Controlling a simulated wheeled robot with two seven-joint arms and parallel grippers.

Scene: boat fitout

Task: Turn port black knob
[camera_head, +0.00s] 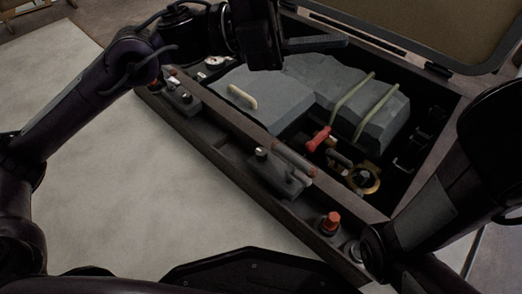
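Two small dark fittings with knobs stand along the near rim of an open compartment. One fitting (182,97) is at the left end, the other (282,173) near the middle. Both are too dark and small to tell which is the port black knob. My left gripper (314,44) is above the far side of the compartment, apart from both fittings. A long grey finger points right; whether the gripper is open or shut cannot be told. My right arm comes in at the right edge, but its gripper does not show.
A red knob (330,222) stands on the right part of the rim (226,147). Inside the compartment are grey boxes (268,98) with pale handles, a red-handled part (318,138) and a brass ring (365,180). A raised lid (440,25) is behind. The pale deck (110,190) at left is clear.

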